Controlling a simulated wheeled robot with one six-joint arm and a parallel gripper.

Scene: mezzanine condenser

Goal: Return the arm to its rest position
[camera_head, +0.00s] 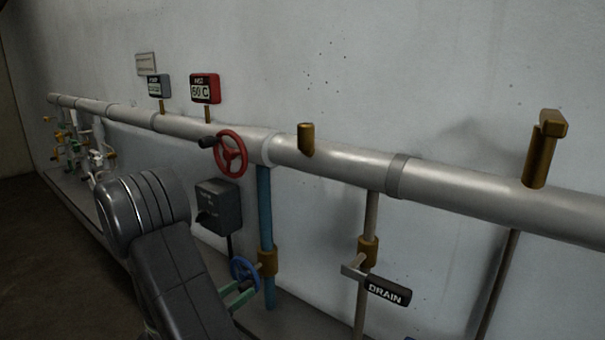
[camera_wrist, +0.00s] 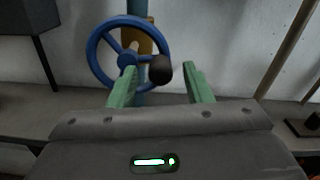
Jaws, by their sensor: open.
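My gripper (camera_wrist: 158,88) is open in the wrist view, with its two green fingers apart and nothing between them. The blue handwheel (camera_wrist: 128,54) stands just beyond the fingertips, and its dark knob (camera_wrist: 161,69) shows near the gap between them. I cannot tell whether a finger touches the wheel. In the head view the blue handwheel (camera_head: 244,272) is on the blue vertical pipe, with my gripper (camera_head: 240,296) beside it, low in the picture. My dark arm reaches in from the lower left and hides part of the ledge.
A long grey pipe (camera_head: 345,163) runs along the wall. A red handwheel (camera_head: 231,152), a dark box (camera_head: 218,207) and a DRAIN lever (camera_head: 387,291) are near the arm. Several small valves (camera_head: 75,145) are far left. Open floor (camera_head: 45,250) lies at lower left.

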